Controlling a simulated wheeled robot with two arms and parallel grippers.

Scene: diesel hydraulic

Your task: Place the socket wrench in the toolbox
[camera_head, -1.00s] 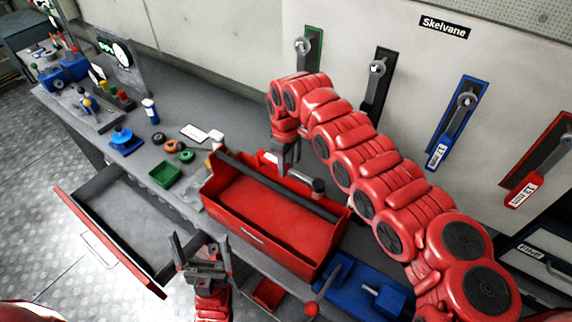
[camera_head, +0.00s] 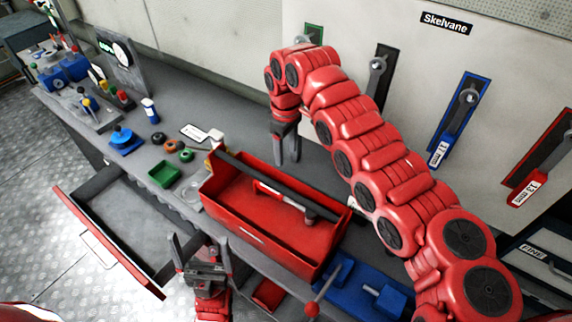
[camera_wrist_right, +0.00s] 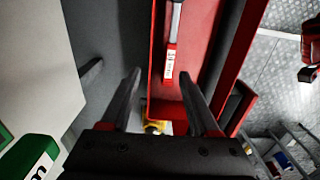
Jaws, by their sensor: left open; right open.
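The socket wrench (camera_head: 272,192), with a red handle, a white label and a grey metal head, lies inside the red toolbox (camera_head: 262,240), partly hidden by the black carry bar. In the right wrist view its red handle and label (camera_wrist_right: 170,62) show within the toolbox walls. My right gripper (camera_head: 287,158) is open and empty, pointing down just behind the toolbox, apart from the wrench; its two fingers also show in the right wrist view (camera_wrist_right: 160,80). My left gripper (camera_head: 198,245) is open and empty in front of the toolbox's left end.
An open, empty drawer (camera_head: 120,208) juts out at the left. A green tray (camera_head: 164,174), rings and a blue device (camera_head: 126,140) are on the bench left of the toolbox. A blue vise (camera_head: 375,290) is at right. Wrenches hang on the wall panel (camera_head: 420,60).

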